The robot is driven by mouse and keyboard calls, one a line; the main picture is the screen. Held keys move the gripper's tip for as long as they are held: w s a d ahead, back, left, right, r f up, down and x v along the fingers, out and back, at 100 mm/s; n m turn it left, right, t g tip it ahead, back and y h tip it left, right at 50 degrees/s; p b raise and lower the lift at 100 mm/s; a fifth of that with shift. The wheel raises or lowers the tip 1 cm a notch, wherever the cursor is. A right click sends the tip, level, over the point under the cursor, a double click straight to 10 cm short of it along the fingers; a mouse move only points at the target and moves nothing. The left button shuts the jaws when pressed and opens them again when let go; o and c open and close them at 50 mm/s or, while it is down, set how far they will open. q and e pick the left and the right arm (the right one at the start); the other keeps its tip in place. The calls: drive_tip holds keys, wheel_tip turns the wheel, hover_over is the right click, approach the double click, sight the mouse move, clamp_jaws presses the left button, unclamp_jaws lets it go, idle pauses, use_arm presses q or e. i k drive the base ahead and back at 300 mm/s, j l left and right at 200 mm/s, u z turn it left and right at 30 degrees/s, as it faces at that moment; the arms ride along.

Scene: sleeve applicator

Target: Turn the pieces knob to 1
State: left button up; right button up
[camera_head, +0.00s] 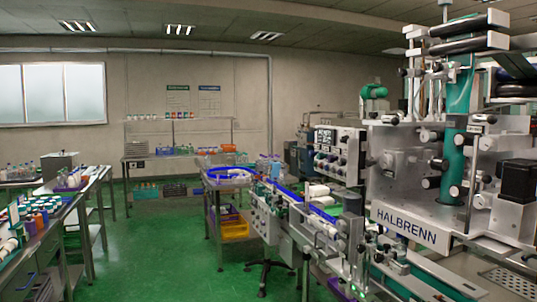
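A grey control panel (338,155) with a dark display and rows of knobs stands beside the large machine, right of centre in the head view. It is too small and far off to read labels, so I cannot tell which knob is the pieces knob or where it points. A smaller box with knobs (268,222) sits on the front side of the conveyor. The large grey and green machine (407,226) marked HALBRENN fills the right side. Neither of my grippers is in view.
A conveyor with blue edges (322,213) runs from the machine to a table with a blue-rimmed tray. Benches with bottles (40,235) stand on the left. A shelf of bottles is at the back wall. Green floor (160,235) is clear between.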

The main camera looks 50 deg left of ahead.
sight(330, 159)
drive_tip(key=u, duration=1.35)
